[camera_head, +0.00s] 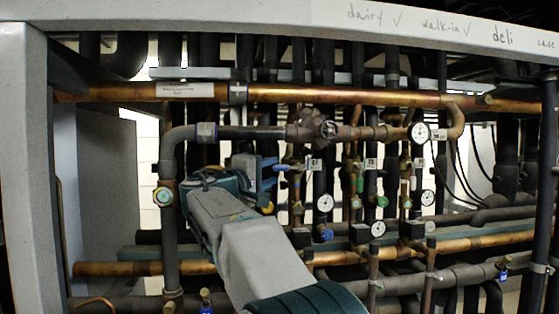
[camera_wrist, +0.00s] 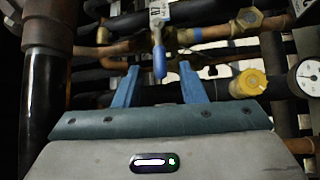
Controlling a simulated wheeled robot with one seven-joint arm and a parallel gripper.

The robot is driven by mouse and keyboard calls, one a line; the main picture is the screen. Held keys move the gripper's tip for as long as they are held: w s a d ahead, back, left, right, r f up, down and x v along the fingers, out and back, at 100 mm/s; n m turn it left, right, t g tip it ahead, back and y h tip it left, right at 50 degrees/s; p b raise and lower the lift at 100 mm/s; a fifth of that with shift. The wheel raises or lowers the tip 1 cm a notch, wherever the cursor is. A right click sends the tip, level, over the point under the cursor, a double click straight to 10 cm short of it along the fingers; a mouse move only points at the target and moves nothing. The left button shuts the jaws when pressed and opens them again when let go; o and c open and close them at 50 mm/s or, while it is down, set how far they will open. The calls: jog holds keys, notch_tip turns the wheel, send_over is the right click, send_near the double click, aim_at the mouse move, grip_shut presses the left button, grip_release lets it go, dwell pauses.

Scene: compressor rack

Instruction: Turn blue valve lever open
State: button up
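The blue valve lever (camera_wrist: 160,62) hangs down from a brass valve in the wrist view. Its lower end shows between the two blue fingertips of my gripper (camera_wrist: 159,72), with a visible gap on each side. My gripper is open and nothing is held. In the head view my gripper (camera_head: 270,174) reaches into the rack at the middle left, and a small blue piece that looks like the lever (camera_head: 281,168) shows just right of its fingers. Most of the valve is hidden there. I cannot tell how deep the lever sits between the fingers.
A yellow knob (camera_wrist: 249,83) and a white gauge (camera_wrist: 307,78) stand to the right in the wrist view. A dark vertical pipe (camera_wrist: 42,100) is close on the left. In the head view, copper pipes (camera_head: 345,96), several gauges and a grey frame post (camera_head: 27,150) surround the arm.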

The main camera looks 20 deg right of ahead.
aim_at(277, 169)
jog(key=shift+p+x, duration=0.7)
jog(key=shift+x, duration=1.55)
jog(key=shift+c, duration=0.4)
grip_shut()
jog(key=shift+f, duration=0.1)
